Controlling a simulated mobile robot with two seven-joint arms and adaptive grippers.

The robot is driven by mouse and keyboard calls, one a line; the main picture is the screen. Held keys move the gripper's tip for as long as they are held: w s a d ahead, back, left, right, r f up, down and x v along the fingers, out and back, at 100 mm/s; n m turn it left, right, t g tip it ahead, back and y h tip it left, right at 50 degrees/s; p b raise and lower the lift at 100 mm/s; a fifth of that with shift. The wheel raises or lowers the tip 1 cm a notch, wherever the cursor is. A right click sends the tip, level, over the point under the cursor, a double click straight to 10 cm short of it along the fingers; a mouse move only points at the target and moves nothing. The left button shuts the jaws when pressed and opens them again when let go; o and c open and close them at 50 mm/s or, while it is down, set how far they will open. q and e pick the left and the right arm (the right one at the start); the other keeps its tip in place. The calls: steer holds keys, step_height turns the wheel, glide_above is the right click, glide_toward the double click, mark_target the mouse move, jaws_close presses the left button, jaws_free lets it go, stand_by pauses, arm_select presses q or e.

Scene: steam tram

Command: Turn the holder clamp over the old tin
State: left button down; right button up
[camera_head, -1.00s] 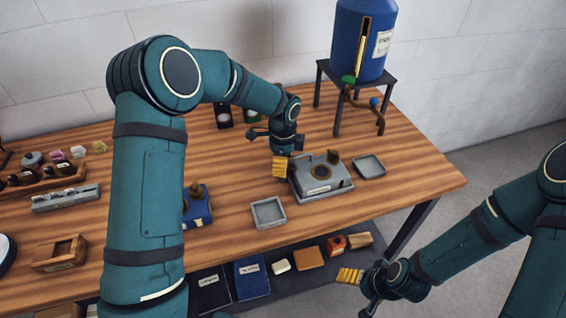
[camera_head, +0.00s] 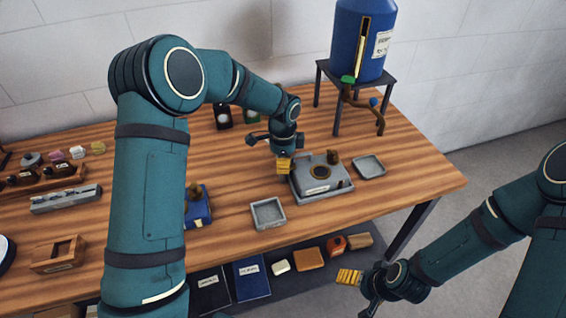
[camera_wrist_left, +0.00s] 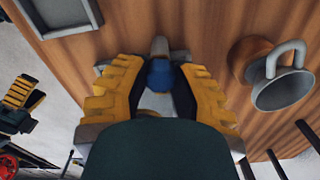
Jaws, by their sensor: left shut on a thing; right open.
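The grey holder (camera_head: 305,188) stands on the wooden bench, with a dark round ring or opening (camera_head: 320,172) in its top and a brown upright piece (camera_head: 333,157) behind it. I cannot tell the clamp or the old tin apart clearly. My left gripper (camera_head: 284,166) is at the holder's back left side, its yellow fingers pointing down. In the left wrist view the fingers close around a small blue part (camera_wrist_left: 160,74) with a grey piece beyond it; the grip itself is partly hidden. My right gripper (camera_head: 350,276) is open, off the bench's front right, away from the holder.
Small grey trays stand left (camera_head: 268,213) and right (camera_head: 369,166) of the holder. A blue tank (camera_head: 357,42) on a dark stand with a brown pipe is behind. A blue box (camera_head: 197,209) is further left. A lower shelf holds books and small blocks.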

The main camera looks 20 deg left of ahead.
arm_select(q)
steer(key=shift+n, duration=0.3)
steer(key=shift+a, duration=0.1)
steer(key=c, duration=0.7)
jaws_free()
steer(key=shift+r, duration=0.1)
step_height(320, 180, up, 12)
